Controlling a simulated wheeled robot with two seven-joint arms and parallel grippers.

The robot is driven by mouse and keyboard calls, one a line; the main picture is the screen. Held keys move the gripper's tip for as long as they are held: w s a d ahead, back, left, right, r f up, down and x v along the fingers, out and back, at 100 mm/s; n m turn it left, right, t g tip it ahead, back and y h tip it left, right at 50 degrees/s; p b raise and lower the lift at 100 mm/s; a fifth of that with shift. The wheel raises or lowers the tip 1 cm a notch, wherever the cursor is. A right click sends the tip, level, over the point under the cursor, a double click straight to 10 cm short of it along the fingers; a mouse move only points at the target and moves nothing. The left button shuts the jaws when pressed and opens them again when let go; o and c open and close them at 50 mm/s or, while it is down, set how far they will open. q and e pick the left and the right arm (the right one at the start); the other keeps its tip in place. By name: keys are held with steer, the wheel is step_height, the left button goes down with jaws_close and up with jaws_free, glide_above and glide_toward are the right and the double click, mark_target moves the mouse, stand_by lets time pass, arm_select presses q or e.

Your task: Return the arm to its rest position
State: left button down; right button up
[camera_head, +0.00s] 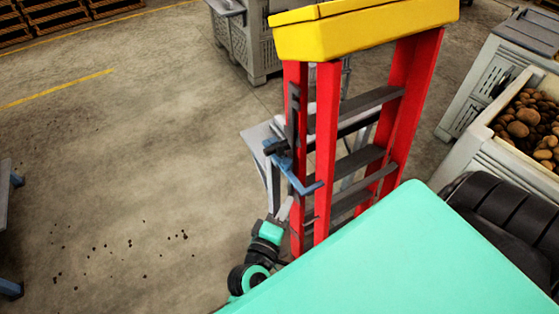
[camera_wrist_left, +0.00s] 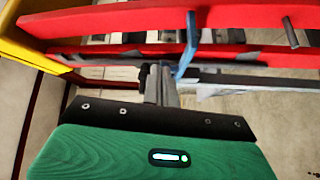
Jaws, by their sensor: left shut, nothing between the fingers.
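My left arm shows low in the middle of the head view, beside the red legs of a stepladder (camera_head: 326,150). My left gripper (camera_head: 285,207) is at the ladder's left side, partly hidden by a red leg. In the left wrist view the gripper (camera_wrist_left: 160,85) is shut with nothing between its fingers, and the red ladder rails (camera_wrist_left: 120,22) run across just beyond it. A blue clamp-like tool (camera_head: 290,165) hangs at the ladder's side above the gripper. It also shows in the wrist view (camera_wrist_left: 187,48), close past the fingertips. My right gripper is not in view.
The ladder has a yellow top (camera_head: 360,30). A grey table (camera_head: 258,138) stands behind it. A grey crate (camera_head: 240,45) is at the back and a potato bin (camera_head: 480,150) at the right. The concrete floor (camera_head: 130,170) at left is mostly open, with dark crumbs.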

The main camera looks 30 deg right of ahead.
arm_select(q)
steer(key=s+a+f+m+g+y, duration=0.1)
steer(key=s+a+f+y, duration=0.15)
steer(key=a+f, duration=0.75)
steer(key=s+a+f+m+g+y, duration=0.1)
steer(key=a+f+m+y, duration=0.2)
steer(key=f, duration=1.3)
steer(key=s+a+f+g+y, duration=0.1)
steer(key=a+f+y, duration=0.2)
steer(key=a+f, duration=0.75)
steer(key=s+a+f+m+g+y, duration=0.1)
steer(key=s+a+f+g+y, duration=0.1)
steer(key=s+a+f, duration=0.8)
steer(key=s+a+f+m+g+y, duration=0.2)
steer(key=s+a+f+g+y, duration=0.1)
steer(key=s+a+f, duration=0.8)
steer(key=s+a+y, duration=0.1)
steer(key=s+a, duration=0.2)
steer(key=a, duration=0.1)
steer(key=shift+a+m, duration=0.3)
steer(key=shift+a, duration=0.1)
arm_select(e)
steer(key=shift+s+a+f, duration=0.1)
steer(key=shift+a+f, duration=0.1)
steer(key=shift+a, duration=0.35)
arm_select(q)
steer(key=shift+s+y, duration=0.1)
steer(key=shift+y, duration=0.15)
